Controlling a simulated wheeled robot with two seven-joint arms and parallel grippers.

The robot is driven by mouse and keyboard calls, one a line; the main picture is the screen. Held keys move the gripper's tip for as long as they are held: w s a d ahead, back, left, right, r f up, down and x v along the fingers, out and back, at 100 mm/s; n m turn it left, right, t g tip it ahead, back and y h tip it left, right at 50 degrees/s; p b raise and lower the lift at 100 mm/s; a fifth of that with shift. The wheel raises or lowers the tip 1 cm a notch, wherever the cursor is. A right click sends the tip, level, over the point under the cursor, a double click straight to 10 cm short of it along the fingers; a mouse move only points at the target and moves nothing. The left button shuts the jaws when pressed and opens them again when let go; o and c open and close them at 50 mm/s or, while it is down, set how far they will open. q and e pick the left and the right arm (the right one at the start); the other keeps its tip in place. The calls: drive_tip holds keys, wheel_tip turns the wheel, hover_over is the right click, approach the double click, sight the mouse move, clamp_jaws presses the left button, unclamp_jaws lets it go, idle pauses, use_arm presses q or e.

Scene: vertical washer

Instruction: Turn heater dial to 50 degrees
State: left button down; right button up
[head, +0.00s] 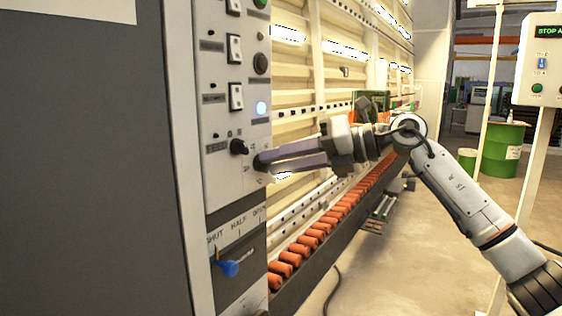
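The control panel (222,176) stands upright at the left, with a column of switches and knobs. My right gripper (264,163) reaches in from the right, its two long grey fingers pointing left at the lower right part of the panel. Its fingertips are at a dark round dial (258,163), which they partly hide; small marks show around it. I cannot tell whether the fingers grip the dial or only sit around it, nor read its setting. Another black knob (239,147) sits just up and left of the fingertips. My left gripper is out of view.
A blue-handled lever (228,268) with SHUT and HALF marks sits below the panel. Orange rollers (311,236) run along the machine. A green barrel (503,149) and a control box (540,62) stand at the right.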

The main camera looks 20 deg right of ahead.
drive_tip(key=shift+d, duration=0.1)
drive_tip(key=b+v, duration=0.2)
drive_tip(key=v, duration=0.8)
drive_tip(key=shift+s, duration=0.15)
drive_tip(key=w+a+f+m+y, duration=0.1)
drive_tip(key=a+f+m+y, duration=0.45)
drive_tip(key=a+f, duration=0.7)
wheel_tip(320, 180, down, 18)
drive_tip(key=s+m+t+h, duration=0.2)
drive_tip(key=m+t+h, duration=0.55)
drive_tip(key=m, duration=0.75)
drive_tip(key=s+d+f+m+g+h, duration=0.1)
drive_tip(key=s+f+m+h, duration=0.2)
drive_tip(key=s+f+m, duration=0.55)
drive_tip(key=s+d+f+m+g+h, duration=0.1)
drive_tip(key=s+d+f+m+h, duration=0.2)
drive_tip(key=f, duration=1.1)
drive_tip(key=s+a+f+m+g, duration=0.1)
drive_tip(key=s+f+g, duration=0.1)
drive_tip(key=s+f, duration=0.3)
drive_tip(key=s+a+f+m+g+h, duration=0.1)
drive_tip(key=s+f, duration=0.5)
drive_tip(key=s, duration=0.6)
drive_tip(key=m+g, duration=0.1)
drive_tip(key=g, duration=0.1)
drive_tip(key=shift+s+a+g+h, duration=0.15)
drive_tip(key=shift+a+g+h, duration=0.15)
drive_tip(key=shift+g, duration=0.05)
